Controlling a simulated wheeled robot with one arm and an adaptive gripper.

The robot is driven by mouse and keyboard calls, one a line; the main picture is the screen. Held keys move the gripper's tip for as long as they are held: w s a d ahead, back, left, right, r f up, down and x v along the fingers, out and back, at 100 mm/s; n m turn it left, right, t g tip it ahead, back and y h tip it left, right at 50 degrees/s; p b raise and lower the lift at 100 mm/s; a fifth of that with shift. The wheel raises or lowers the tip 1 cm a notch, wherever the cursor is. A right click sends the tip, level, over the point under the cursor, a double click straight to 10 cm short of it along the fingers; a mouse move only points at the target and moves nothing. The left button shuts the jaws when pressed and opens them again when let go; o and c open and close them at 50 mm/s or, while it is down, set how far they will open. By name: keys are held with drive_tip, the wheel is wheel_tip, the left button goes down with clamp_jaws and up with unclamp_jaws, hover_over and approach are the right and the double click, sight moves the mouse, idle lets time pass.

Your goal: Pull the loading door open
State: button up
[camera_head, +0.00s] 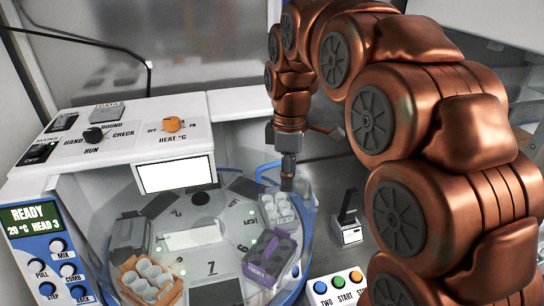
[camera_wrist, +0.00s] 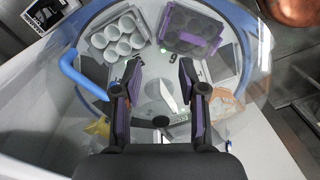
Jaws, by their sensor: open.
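The loading door looks like a clear curved cover (camera_head: 110,215) around the machine's round carousel. It also shows as a clear shell in the wrist view (camera_wrist: 258,60). A blue bar handle (camera_head: 265,170) is by the gripper in the head view. In the wrist view the blue handle (camera_wrist: 78,78) curves at the left, outside the left finger. My gripper (camera_head: 288,184) hangs above the back right of the carousel. In the wrist view my gripper (camera_wrist: 159,68) has its two fingers apart with nothing held between them. The handle's far end is partly hidden by the left finger.
The carousel (camera_head: 200,255) bears grey, orange and purple racks. A control panel (camera_head: 45,240) reads READY. A white ledge with knobs (camera_head: 110,140) stands behind. A small device with a black lever (camera_head: 350,225) and a button box (camera_head: 335,288) are at the right.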

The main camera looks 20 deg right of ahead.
drive_tip(key=w+r+n, duration=0.1)
drive_tip(key=w+n, duration=0.1)
drive_tip(key=w, duration=0.2)
drive_tip(key=w+n+p, duration=0.1)
drive_tip(key=w+n, duration=0.1)
drive_tip(key=w, duration=0.2)
drive_tip(key=w+r+n, duration=0.1)
drive_tip(key=w+n, duration=0.1)
drive_tip(key=w, duration=0.2)
drive_tip(key=shift+w+r+n+t, duration=0.2)
drive_tip(key=shift+r+n+t, duration=0.1)
drive_tip(key=shift+r+n, duration=0.1)
drive_tip(key=shift+w+f+p, duration=0.1)
drive_tip(key=shift+f+p, duration=1.3)
drive_tip(key=shift+f, duration=2.5)
clamp_jaws()
